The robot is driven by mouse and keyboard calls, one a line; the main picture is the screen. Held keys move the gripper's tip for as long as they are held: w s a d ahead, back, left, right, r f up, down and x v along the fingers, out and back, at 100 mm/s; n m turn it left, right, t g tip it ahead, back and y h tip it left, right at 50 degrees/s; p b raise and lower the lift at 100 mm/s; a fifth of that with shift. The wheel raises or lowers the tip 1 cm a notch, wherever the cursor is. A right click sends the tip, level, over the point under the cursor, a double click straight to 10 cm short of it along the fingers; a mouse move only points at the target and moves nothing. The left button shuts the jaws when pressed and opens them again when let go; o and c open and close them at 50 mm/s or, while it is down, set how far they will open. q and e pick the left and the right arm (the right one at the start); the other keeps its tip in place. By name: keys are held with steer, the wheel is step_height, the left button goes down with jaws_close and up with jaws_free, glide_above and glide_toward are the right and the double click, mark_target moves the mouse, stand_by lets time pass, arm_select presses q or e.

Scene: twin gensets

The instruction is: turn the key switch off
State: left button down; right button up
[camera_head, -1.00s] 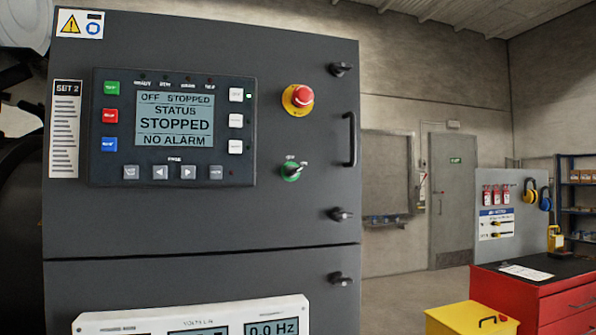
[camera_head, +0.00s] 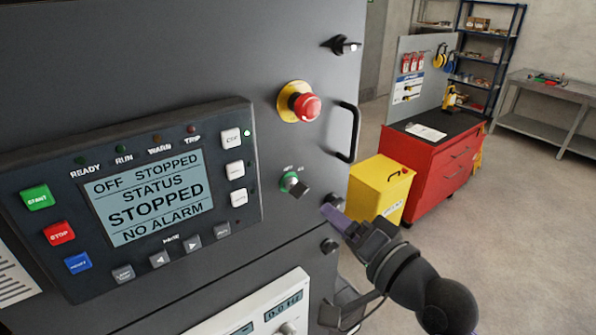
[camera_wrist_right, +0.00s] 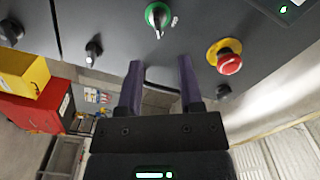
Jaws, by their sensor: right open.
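The key switch (camera_head: 294,184), a dark knob in a green ring, sits on the dark cabinet door below the red emergency stop in the head view. It also shows at the top of the right wrist view (camera_wrist_right: 158,17). The small marks around it are too blurred to read. My right gripper (camera_head: 330,212) is open and empty, with purple fingers, at the lower right of the switch and apart from it. In the right wrist view the spread fingers (camera_wrist_right: 160,65) point up toward the switch, which lies beyond their tips. My left gripper is not in view.
The red emergency stop (camera_head: 304,104) on its yellow base and the door handle (camera_head: 350,132) stick out near the switch. The control panel (camera_head: 150,200) reads "OFF STOPPED" and "NO ALARM". A yellow box (camera_head: 375,188) and red cabinet (camera_head: 440,165) stand beyond the door's right edge.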

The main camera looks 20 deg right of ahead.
mark_target(303, 195)
steer(key=p+x, duration=0.2)
steer(key=x, duration=0.6)
steer(key=shift+w+f, duration=0.2)
steer(key=shift+w, duration=0.15)
steer(key=shift+a, duration=0.1)
jaws_close()
